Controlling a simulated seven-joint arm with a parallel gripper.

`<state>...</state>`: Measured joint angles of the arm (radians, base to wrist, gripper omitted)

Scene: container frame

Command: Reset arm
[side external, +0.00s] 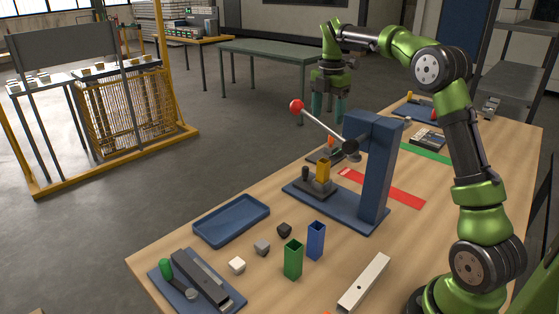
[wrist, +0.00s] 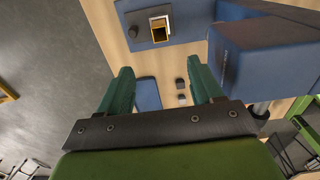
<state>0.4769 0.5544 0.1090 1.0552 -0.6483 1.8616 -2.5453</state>
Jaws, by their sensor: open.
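My gripper (side external: 328,106) hangs in the air above the far side of the table, behind the blue press stand (side external: 376,170). Its two green fingers point down, are spread apart and hold nothing. In the wrist view my gripper (wrist: 160,88) shows its open fingers with the tabletop between them. The press has a lever with a red ball (side external: 296,106), raised toward the left. A yellow block (side external: 323,170) stands on the press base under the ram. It also shows in the wrist view (wrist: 159,33), apart from the fingers.
Red (side external: 382,188) and green (side external: 425,152) strips lie right of the press.

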